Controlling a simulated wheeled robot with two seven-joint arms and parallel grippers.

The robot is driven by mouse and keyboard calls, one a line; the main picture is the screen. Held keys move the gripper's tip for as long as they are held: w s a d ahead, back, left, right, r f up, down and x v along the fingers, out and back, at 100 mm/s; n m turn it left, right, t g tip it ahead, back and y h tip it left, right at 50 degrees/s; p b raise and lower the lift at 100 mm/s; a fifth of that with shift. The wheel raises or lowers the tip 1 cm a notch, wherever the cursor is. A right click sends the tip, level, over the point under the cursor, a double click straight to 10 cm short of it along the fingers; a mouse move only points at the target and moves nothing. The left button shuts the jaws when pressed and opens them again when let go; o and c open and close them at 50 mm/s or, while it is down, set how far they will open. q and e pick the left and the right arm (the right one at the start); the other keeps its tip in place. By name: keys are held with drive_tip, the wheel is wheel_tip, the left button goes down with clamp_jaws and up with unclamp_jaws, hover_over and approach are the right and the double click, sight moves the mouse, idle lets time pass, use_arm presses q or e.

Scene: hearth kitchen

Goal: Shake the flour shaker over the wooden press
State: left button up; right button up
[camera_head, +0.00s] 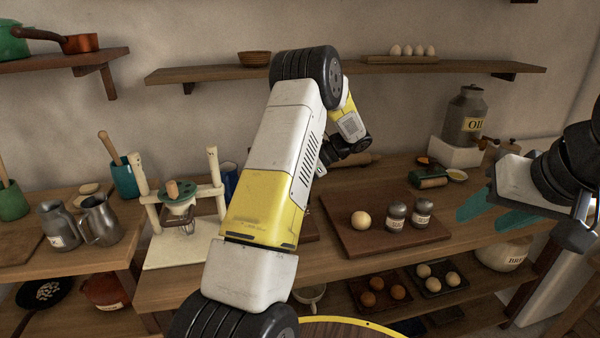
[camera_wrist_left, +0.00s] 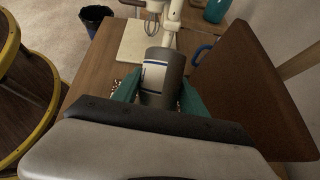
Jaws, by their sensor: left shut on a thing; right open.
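My left gripper (camera_wrist_left: 160,90) is shut on a grey cylindrical shaker (camera_wrist_left: 174,76) with a white and blue label. The left arm hides this gripper and the shaker in the head view. A dark brown wooden panel (camera_wrist_left: 235,80), which looks like part of the wooden press, stands tilted to the right of the shaker in the left wrist view. In the head view my arm covers most of that spot, and only a brown edge (camera_head: 312,228) shows. My right gripper (camera_head: 485,214) is open and empty, above the counter's right side.
A cream stand with a green top (camera_head: 180,203) is left of my arm. A brown board (camera_head: 385,240) holds a dough ball (camera_head: 361,220) and two labelled shakers (camera_head: 396,215). An oil can (camera_head: 465,115) stands at the back right. Shelves run along the wall.

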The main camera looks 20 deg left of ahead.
use_arm(q)
drive_tip(key=shift+s+d, duration=0.45)
drive_tip(key=shift+s, duration=0.3)
drive_tip(key=shift+s+d, duration=0.45)
drive_tip(key=shift+s, duration=0.25)
drive_tip(key=shift+s+d, duration=0.45)
drive_tip(key=shift+s, duration=0.3)
